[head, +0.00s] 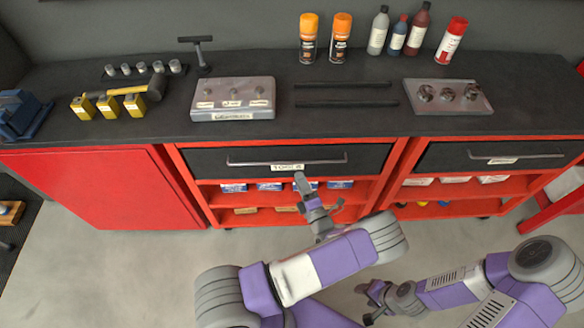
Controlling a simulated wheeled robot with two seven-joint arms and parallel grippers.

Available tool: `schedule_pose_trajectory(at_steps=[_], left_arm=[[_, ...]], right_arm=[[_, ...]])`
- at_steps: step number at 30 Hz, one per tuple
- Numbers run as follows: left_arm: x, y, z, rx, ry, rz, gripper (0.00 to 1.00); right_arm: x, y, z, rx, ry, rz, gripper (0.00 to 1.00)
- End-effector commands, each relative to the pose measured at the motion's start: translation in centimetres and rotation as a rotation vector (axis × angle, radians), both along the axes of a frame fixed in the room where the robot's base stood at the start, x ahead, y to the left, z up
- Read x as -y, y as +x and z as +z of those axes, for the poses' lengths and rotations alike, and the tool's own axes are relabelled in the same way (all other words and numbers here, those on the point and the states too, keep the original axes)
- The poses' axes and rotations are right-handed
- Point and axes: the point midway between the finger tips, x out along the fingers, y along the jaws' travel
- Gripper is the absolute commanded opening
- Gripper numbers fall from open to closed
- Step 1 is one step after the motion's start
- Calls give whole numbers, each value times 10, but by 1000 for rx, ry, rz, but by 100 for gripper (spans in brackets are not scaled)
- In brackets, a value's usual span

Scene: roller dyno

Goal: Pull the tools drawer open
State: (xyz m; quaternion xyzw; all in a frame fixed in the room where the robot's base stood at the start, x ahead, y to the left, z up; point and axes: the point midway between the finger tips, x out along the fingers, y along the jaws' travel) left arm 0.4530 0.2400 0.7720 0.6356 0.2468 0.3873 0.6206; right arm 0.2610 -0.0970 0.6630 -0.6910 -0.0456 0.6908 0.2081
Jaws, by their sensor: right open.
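The tools drawer (215,158) is a dark front in the red bench, left of centre, with a grey bar handle (240,163) and a label reading TOOLS. It looks shut, flush with the frame. My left gripper (306,185) is just below the handle, its tip close to the right part of the label. I cannot tell whether it touches the handle, or whether its fingers are open or shut. My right gripper (364,303) is open and empty, low over the floor, well away from the bench.
A second dark drawer (440,155) with a handle is to the right. A red cabinet door (100,187) is at the left. Shelves with small boxes (234,187) lie under the drawer. Bottles, cans and a labelled tray (235,112) stand on the worktop. The floor in front is clear.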

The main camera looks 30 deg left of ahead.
Motion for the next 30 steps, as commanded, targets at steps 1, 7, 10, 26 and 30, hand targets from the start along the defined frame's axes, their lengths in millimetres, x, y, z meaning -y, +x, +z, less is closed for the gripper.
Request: schedule_pose_trajectory(at_steps=[1, 7, 10, 26, 30], left_arm=[[-8, 4, 1, 2, -2, 7, 36], [-34, 22, 6, 2, -5, 8, 36], [-44, 29, 8, 2, -6, 8, 36], [-52, 34, 10, 0, -7, 7, 18], [-52, 34, 10, 0, -7, 7, 0]], right_arm=[[0, 0, -1, 0, 0, 0, 52], [0, 0, -5, 0, 0, 0, 52], [0, 0, -7, 0, 0, 0, 52], [0, 0, -8, 0, 0, 0, 52], [0, 0, -8, 0, 0, 0, 52]])
